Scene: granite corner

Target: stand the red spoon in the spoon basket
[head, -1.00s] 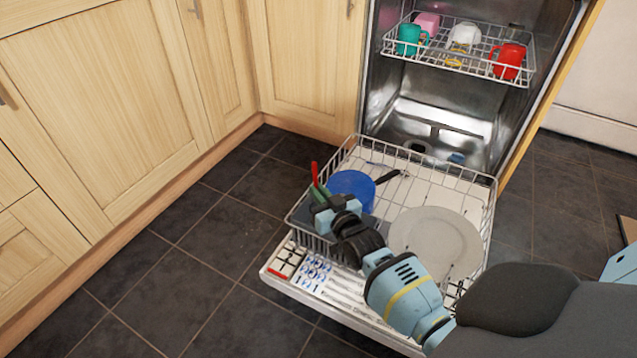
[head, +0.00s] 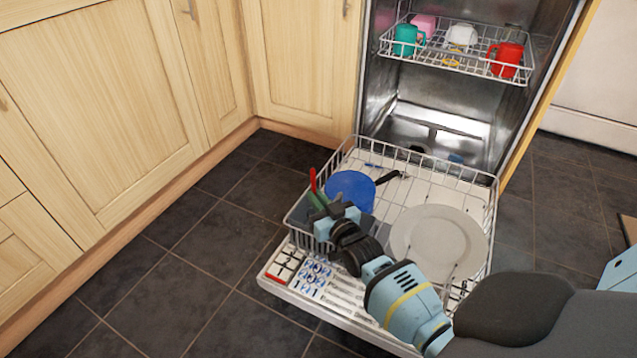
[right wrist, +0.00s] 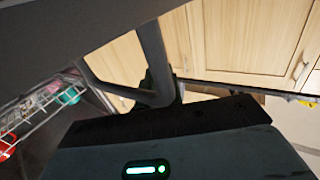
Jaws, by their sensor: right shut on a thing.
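The red spoon (head: 313,179) shows as a thin red upright piece just beyond my right gripper (head: 325,214), at the front left of the lower rack. My right gripper is shut on it; the jaws hide the spoon's lower part. The spoon basket (head: 367,224) is a dark grey box in that rack, mostly covered by my gripper and wrist. A green piece (head: 317,200) shows beside the red spoon. I cannot tell whether the spoon's lower end is inside the basket. The right wrist view shows dark gripper parts close up, with no clear spoon. My left gripper is not in view.
The lower rack (head: 490,205) is pulled out over the open dishwasher door. It holds a blue bowl (head: 350,187), a dark-handled utensil (head: 388,177) and a grey plate (head: 437,240). The upper rack (head: 450,63) holds several cups. Cabinets (head: 110,120) stand at left; floor between is clear.

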